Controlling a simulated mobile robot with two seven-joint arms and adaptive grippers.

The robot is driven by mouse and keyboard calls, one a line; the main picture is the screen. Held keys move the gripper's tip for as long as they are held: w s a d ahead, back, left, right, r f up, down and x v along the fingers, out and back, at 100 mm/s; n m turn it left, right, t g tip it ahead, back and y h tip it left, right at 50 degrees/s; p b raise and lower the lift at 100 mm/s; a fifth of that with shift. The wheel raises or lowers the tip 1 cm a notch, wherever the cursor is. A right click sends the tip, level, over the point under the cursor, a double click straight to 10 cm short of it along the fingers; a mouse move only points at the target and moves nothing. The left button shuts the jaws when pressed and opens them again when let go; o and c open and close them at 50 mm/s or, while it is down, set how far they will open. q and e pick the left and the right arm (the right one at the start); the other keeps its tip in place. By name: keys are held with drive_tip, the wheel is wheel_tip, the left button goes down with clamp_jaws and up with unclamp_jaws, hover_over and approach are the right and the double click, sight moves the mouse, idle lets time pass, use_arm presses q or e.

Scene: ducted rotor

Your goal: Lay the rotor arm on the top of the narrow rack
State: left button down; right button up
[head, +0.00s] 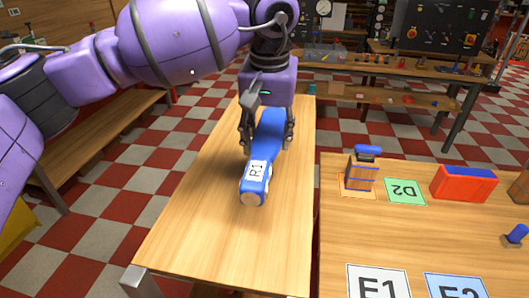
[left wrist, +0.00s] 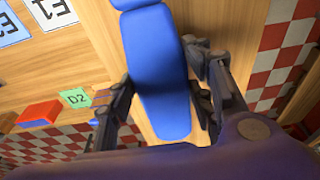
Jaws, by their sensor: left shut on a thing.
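The rotor arm (head: 257,171) is a long blue piece with a white R1 label and a round pale end toward the front. My left gripper (head: 268,142) is shut across it, one finger on each side. The left wrist view shows the rotor arm (left wrist: 158,75) between the two fingers. The narrow rack, as I take it, is the long wooden-topped stand (head: 200,215) under the rotor arm. The rotor arm is over its top, roughly lengthwise; I cannot tell whether it touches. My right gripper is not in view.
A wooden table (head: 440,235) stands close on the right, with a small blue-banded wooden holder (head: 360,172), a green D2 card (head: 404,190), a red block (head: 464,183) and E1 card (head: 378,283). The rack's top is otherwise bare. A bench (head: 90,150) is at left.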

sight(265, 130)
use_arm(q)
drive_tip(key=w+f, duration=0.2)
drive_tip(key=f, duration=0.1)
drive_tip(key=w+f, duration=0.1)
drive_tip(key=shift+w+a+f, duration=0.1)
drive_tip(key=shift+a+f, duration=0.05)
drive_tip(key=shift+a, duration=0.15)
drive_tip(key=shift+w+f, duration=0.2)
drive_tip(key=shift+f, duration=1.5)
drive_tip(key=shift+f, duration=0.1)
drive_tip(key=c, duration=0.8)
unclamp_jaws()
drive_tip(key=shift+f, duration=0.1)
drive_tip(key=shift+c, duration=0.2)
drive_tip(key=r, duration=0.4)
drive_tip(key=s+r, duration=0.1)
drive_tip(key=r, duration=0.3)
drive_tip(key=s+r, duration=0.1)
drive_tip(key=r, duration=0.3)
drive_tip(key=shift+r, duration=0.1)
